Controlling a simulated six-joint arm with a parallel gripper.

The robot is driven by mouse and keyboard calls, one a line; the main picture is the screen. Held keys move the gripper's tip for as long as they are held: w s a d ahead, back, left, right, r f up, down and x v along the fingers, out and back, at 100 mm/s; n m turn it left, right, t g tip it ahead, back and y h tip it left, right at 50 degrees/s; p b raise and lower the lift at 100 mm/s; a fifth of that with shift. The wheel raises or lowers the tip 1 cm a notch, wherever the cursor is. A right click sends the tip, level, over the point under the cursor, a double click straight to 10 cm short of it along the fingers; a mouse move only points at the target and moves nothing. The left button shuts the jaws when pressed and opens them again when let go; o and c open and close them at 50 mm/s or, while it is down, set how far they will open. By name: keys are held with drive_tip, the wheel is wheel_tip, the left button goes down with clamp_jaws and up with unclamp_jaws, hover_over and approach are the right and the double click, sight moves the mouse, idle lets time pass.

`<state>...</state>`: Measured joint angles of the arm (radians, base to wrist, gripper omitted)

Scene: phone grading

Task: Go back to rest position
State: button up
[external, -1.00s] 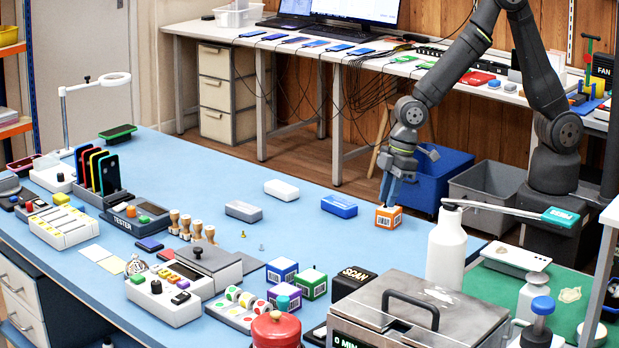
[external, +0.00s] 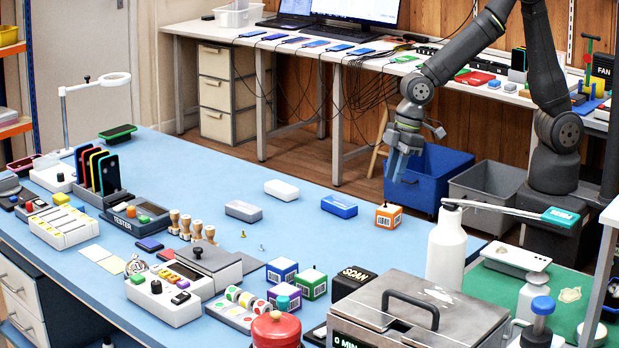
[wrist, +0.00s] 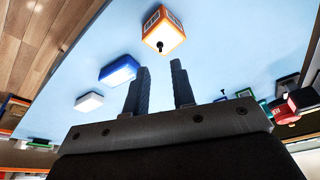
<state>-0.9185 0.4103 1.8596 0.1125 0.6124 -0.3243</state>
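My gripper (external: 399,168) is raised above the far right edge of the blue table (external: 330,230). In the wrist view, its two fingers (wrist: 160,88) are apart with nothing between them. An orange-and-white cube (external: 388,216) with a barcode label and a dark knob on top stands upright on the table below the gripper. The cube also shows in the wrist view (wrist: 163,30), beyond the fingertips and apart from them.
A blue block (external: 339,206), a grey block (external: 243,211) and a white block (external: 281,190) lie left of the cube. A white bottle (external: 446,250) stands to the right. A blue bin (external: 430,175) and a grey bin (external: 487,190) are on the floor behind.

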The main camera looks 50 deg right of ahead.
sight(386, 205)
drive_tip(key=w+v, duration=0.1)
drive_tip(key=v, duration=0.5)
drive_tip(key=x, duration=0.4)
drive_tip(key=s+x, duration=0.1)
drive_tip(key=x, duration=0.7)
drive_tip(key=shift+f, duration=0.3)
wheel_tip(386, 205, up, 5)
drive_tip(key=shift+w+r, duration=0.1)
drive_tip(key=w+d+r, duration=0.4)
drive_tip(key=d+r, duration=0.3)
drive_tip(key=d, duration=0.4)
drive_tip(key=w+a+f+n, duration=0.1)
drive_tip(key=w+a+f, duration=0.2)
drive_tip(key=a, duration=0.7)
drive_tip(key=w+a+f+n, duration=0.1)
drive_tip(key=w+a+f, duration=0.2)
drive_tip(key=a, duration=0.7)
drive_tip(key=shift+w+f+n+g, duration=0.2)
drive_tip(key=shift+w+n+g, duration=0.1)
drive_tip(key=shift+w, duration=0.35)
